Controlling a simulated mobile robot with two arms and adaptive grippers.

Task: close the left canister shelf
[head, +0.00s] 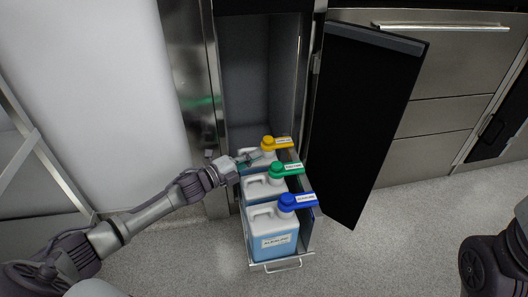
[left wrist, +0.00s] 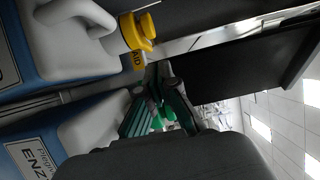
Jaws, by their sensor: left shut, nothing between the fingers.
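The canister shelf (head: 305,240) is pulled out of the open, dark cabinet bay and stands over the floor. It carries a blue-capped canister (head: 272,232) in front, a green-capped canister (head: 258,190) in the middle and a yellow-capped canister (head: 262,155) at the back. My left gripper (head: 252,157) is shut and empty beside the yellow-capped canister, above the shelf's left side. In the left wrist view its fingers (left wrist: 163,100) sit close to the yellow cap (left wrist: 137,32). I cannot tell whether they touch a canister. My right gripper is not in view.
A black cabinet door (head: 360,115) hangs open to the right of the shelf. The shelf has a front handle (head: 282,266). Steel drawers (head: 440,80) stand farther right, and a white panel (head: 110,100) is on the left. The grey floor (head: 390,245) is clear to the right.

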